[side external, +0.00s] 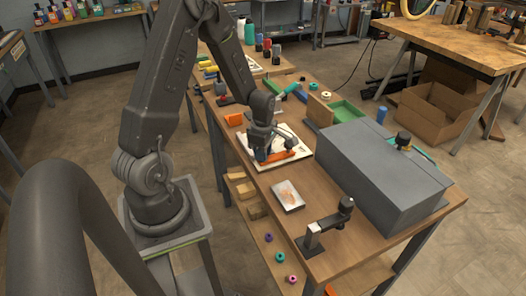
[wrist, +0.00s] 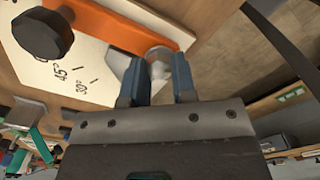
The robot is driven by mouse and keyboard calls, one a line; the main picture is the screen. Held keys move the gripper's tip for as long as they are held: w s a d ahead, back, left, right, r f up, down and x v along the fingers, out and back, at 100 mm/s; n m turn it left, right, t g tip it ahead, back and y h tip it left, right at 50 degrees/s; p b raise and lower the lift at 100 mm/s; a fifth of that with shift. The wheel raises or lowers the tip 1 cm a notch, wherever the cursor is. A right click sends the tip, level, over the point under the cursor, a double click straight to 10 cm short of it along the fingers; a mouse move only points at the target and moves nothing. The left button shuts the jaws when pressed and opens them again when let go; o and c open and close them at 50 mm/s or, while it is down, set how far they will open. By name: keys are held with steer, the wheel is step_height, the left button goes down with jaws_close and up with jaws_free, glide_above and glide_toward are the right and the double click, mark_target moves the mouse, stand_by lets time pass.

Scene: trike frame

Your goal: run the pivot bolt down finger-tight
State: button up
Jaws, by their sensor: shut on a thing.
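In the wrist view the two blue fingers of my gripper (wrist: 158,72) close around a round, pale metallic piece, which I take to be the pivot bolt (wrist: 158,54). It sits at the end of an orange bar (wrist: 115,22) lying over a white plate (wrist: 85,62) with angle marks. A black knob (wrist: 42,34) stands at the other end of the bar. In the side view my gripper (side external: 262,156) is low over the white plate (side external: 292,155), at the orange bar (side external: 278,157). The bolt's shank and thread are hidden, so how deep it sits cannot be told.
A large grey box (side external: 375,165) stands right of the plate. A small picture-topped block (side external: 288,195) and a black clamp-like fixture (side external: 328,230) are in front. An open green bin (side external: 345,112) and small tools lie behind. Bare wood shows around the small block.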

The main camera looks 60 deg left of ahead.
steer(key=m, duration=0.5)
steer(key=shift+m, duration=0.3)
steer(key=m, duration=1.3)
steer(key=shift+r+m, duration=0.1)
steer(key=shift+m, duration=0.2)
steer(key=m, duration=0.5)
steer(key=shift+w, duration=0.1)
steer(key=m, duration=0.4)
steer(key=shift+m, duration=0.4)
steer(key=m, duration=0.4)
steer(key=shift+m, duration=0.3)
steer(key=m, duration=0.4)
steer(key=shift+m, duration=0.3)
